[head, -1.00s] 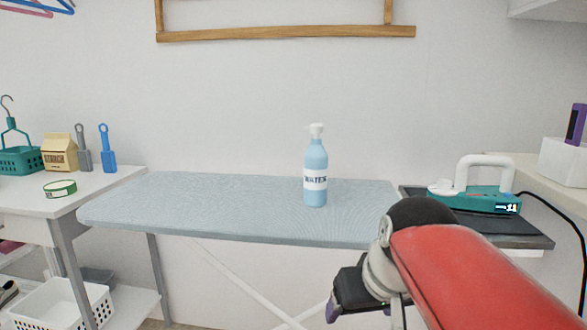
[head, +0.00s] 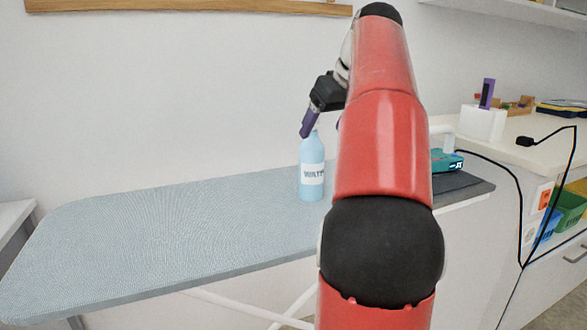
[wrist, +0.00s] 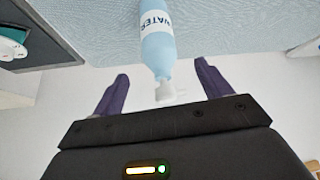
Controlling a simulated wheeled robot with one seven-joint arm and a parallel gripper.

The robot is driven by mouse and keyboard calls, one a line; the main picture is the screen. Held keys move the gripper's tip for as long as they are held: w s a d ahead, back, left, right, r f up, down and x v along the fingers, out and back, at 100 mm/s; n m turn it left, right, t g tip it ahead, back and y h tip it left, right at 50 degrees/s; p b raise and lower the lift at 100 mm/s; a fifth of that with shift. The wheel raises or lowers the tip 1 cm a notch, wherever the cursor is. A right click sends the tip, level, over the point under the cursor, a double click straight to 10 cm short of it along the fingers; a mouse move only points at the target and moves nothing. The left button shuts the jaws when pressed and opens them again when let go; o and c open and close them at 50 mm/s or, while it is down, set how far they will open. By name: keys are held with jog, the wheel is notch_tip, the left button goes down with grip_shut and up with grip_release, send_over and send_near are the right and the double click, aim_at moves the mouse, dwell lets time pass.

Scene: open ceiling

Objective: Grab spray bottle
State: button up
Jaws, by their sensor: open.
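The spray bottle (head: 312,170) is light blue with a white label reading "WATER". It stands upright on the ironing board (head: 170,225), near the board's right part. My gripper (head: 308,128) is at the height of the bottle's top, and a purple finger hides most of the white spray head in the head view. In the wrist view, my gripper (wrist: 160,85) is open, with its two purple fingers apart. The bottle (wrist: 158,45) lies between their lines, its white nozzle end reaching into the gap. I cannot see either finger touching it.
A teal and white iron (head: 447,160) rests on a dark pad (head: 465,187) right of the bottle. A counter (head: 545,140) with a white holder (head: 484,122) stands at the right. The board's left part is clear.

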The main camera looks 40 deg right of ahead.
aim_at(316, 140)
jog(key=b+x, duration=0.1)
jog(key=x, duration=0.6)
jog(key=shift+w+d, duration=0.1)
jog(key=shift+w, duration=0.05)
jog(key=shift+c, duration=0.5)
jog(key=shift+r, duration=0.1)
jog(key=c, duration=1.4)
